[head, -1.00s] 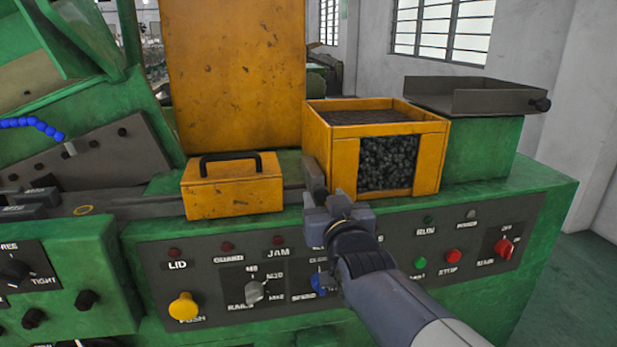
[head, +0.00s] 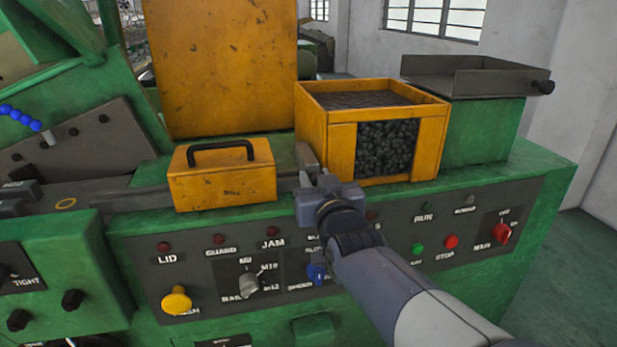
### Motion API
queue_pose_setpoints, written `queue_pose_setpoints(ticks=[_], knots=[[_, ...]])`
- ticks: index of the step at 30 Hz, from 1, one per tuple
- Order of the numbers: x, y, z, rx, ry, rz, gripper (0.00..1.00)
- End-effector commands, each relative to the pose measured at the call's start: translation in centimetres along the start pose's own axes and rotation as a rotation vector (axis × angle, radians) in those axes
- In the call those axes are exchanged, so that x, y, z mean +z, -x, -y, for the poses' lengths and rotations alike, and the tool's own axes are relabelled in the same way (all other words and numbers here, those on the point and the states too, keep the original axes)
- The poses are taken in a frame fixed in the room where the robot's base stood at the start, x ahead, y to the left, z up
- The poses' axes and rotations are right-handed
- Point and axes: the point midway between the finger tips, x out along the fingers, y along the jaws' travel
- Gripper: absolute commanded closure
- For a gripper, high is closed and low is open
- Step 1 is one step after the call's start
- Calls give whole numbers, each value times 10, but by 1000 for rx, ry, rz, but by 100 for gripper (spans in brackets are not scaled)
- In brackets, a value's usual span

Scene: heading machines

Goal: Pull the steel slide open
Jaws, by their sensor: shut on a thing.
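The steel slide looks to be the grey steel bar (head: 135,199) that runs along the machine's front ledge, passing behind the small orange box with a black handle. A short grey upright plate (head: 306,158) stands at its right end, by the left corner of the orange bin. My gripper (head: 312,180) is at this plate, shut on what looks like its lower part. The jaws and wrist hide the contact and the end of the bar. Whether bar and plate are one piece, I cannot tell.
The orange bin (head: 437,143) with dark small parts stands close on the right. The small orange box (head: 225,187) sits just left. The control panel (head: 385,238) with knobs and buttons lies beneath my arm. A grey tray (head: 470,78) stands at back right.

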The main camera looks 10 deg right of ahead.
Motion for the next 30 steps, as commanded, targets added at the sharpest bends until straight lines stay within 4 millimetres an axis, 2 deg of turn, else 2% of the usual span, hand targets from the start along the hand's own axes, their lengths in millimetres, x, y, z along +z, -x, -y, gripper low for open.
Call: queue_pose_setpoints(ticks=[1, 4, 13, 24, 30], knots=[[0, 0, 0, 0, 0, 0, 91], [0, 0, 0, 0, 0, 0, 100], [0, 3, 0, 0, 0, -2, 100], [0, 44, 0, 0, 0, -5, 100], [0, 54, 0, 0, 0, -1, 100]])
